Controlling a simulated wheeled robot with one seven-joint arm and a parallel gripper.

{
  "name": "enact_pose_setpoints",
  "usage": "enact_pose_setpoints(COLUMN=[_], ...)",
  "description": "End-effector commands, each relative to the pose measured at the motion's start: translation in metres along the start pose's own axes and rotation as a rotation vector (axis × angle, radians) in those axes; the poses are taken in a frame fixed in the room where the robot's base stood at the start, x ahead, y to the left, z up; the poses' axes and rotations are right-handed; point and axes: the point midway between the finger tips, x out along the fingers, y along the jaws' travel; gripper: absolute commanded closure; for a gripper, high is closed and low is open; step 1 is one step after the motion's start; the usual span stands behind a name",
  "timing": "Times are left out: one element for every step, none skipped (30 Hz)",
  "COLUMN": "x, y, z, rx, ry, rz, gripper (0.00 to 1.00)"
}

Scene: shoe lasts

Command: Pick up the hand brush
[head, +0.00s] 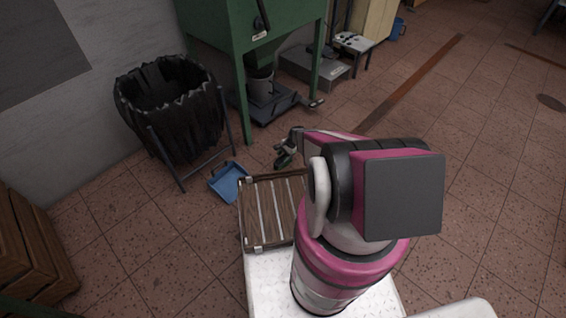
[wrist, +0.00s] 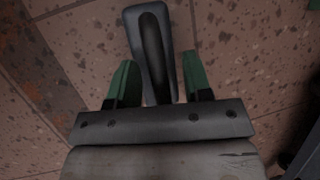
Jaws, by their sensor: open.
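The hand brush (wrist: 140,33) lies on the tiled floor in the wrist view, a long blue-grey shape with a dark middle. Its near end reaches between the two green fingers of my gripper (wrist: 159,60). The fingers are apart, one on each side of it, with a gap showing on both sides. In the head view my gripper (head: 286,155) is low in front of the green machine. I cannot make out the brush there.
A blue dustpan (head: 229,183) lies on the floor left of my gripper. A slatted wooden tray (head: 248,214) is nearer. A black bag bin on a stand (head: 170,122) and the green machine (head: 238,58) stand behind. Open floor (head: 480,190) lies to the right.

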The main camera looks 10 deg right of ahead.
Motion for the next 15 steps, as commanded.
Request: enact_pose_setpoints(x=[-0.0001, -0.0001, -0.0001, -0.0002, -0.0002, -0.0002, -0.0002, -0.0004, -0.0004, -0.0004, -0.0004, -0.0004, -0.0004, -0.0005, -0.0008], y=[0.0001, 0.0001, 0.0001, 0.0001, 0.0001, 0.0001, 0.0001, 0.0001, 0.0001, 0.0001, 0.0001, 0.0001, 0.0001, 0.0001, 0.0000], z=[0.0000, 0.0000, 0.0000, 0.0000, 0.0000, 0.0000, 0.0001, 0.0002, 0.0002, 0.0002, 0.0002, 0.0002, 0.0002, 0.0002, 0.0003], rx=[0.000, 0.000, 0.000, 0.000, 0.000, 0.000, 0.000, 0.000, 0.000, 0.000, 0.000, 0.000, 0.000, 0.000, 0.000], ry=[0.000, 0.000, 0.000, 0.000, 0.000, 0.000, 0.000, 0.000, 0.000, 0.000, 0.000, 0.000, 0.000, 0.000, 0.000], rz=[0.000, 0.000, 0.000, 0.000, 0.000, 0.000, 0.000, 0.000, 0.000, 0.000, 0.000, 0.000, 0.000, 0.000, 0.000], gripper=[0.61, 0.71, 0.84, 0.94, 1.00, 1.00, 1.00, 1.00, 1.00, 1.00, 1.00, 1.00, 1.00, 1.00, 1.00])
